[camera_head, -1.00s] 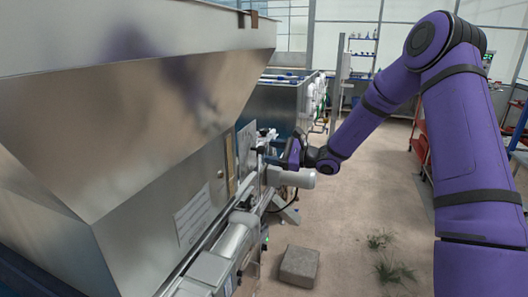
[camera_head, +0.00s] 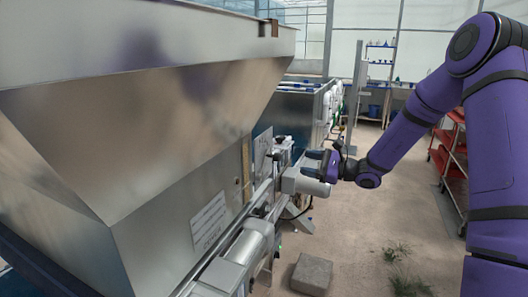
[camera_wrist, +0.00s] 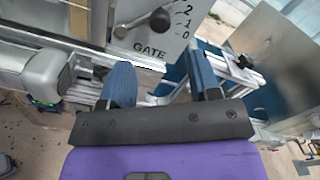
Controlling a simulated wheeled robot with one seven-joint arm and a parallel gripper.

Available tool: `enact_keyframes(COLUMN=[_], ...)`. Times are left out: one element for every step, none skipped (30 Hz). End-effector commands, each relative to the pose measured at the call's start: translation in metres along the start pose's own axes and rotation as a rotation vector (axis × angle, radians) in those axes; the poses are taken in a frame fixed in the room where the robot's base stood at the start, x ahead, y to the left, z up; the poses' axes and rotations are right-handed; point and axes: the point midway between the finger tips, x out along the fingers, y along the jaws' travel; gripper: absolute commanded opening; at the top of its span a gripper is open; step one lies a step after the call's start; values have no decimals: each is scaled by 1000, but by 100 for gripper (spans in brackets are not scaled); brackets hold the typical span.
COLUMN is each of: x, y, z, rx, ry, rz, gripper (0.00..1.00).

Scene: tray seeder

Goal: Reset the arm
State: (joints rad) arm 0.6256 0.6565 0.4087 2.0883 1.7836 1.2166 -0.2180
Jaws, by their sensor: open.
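My gripper (camera_head: 312,164) is at the end of my purple arm, beside the steel seeder machine (camera_head: 130,110). In the wrist view its two blue fingers (camera_wrist: 160,75) are spread apart with nothing between them. A metal plate marked GATE (camera_wrist: 150,48), with numbers and a dark lever knob (camera_wrist: 160,20), lies just beyond the fingertips, and a gap seems to show between them. In the head view this plate (camera_head: 262,150) is seen edge-on and small, so the lever's setting is hard to read.
A rail with a grey motor housing (camera_head: 247,240) runs along the machine's side below the gripper. A stone block (camera_head: 312,273) lies on the floor. Red shelving (camera_head: 452,150) stands behind my arm. The floor between is mostly open, with some weeds (camera_head: 398,253).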

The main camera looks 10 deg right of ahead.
Motion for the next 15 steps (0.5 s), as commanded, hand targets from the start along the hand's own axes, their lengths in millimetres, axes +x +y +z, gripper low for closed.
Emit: enact_keyframes(x=[1, 1, 3, 4, 4, 6, 7, 8, 8, 8, 7, 6, 5, 3, 0], y=[1, 2, 4, 6, 9, 14, 18, 23, 30, 36, 42, 50, 55, 60, 68], z=[2, 5, 11, 16, 22, 32, 41, 51, 64, 73, 82, 94, 103, 111, 122], rx=[-5, -12, -24, -37, -54, -80, -103, -128, -164, -192, -219, -256, -284, -312, -350], ry=[0, 0, -1, 0, 0, 2, 4, 7, 11, 14, 18, 24, 30, 36, 43], rz=[7, 16, 35, 54, 78, 116, 150, 186, 238, 277, 316, 367, 404, 440, 489], gripper=[57, 57, 57, 57, 57, 57, 57, 57, 57, 57, 57, 57, 57, 57, 57])
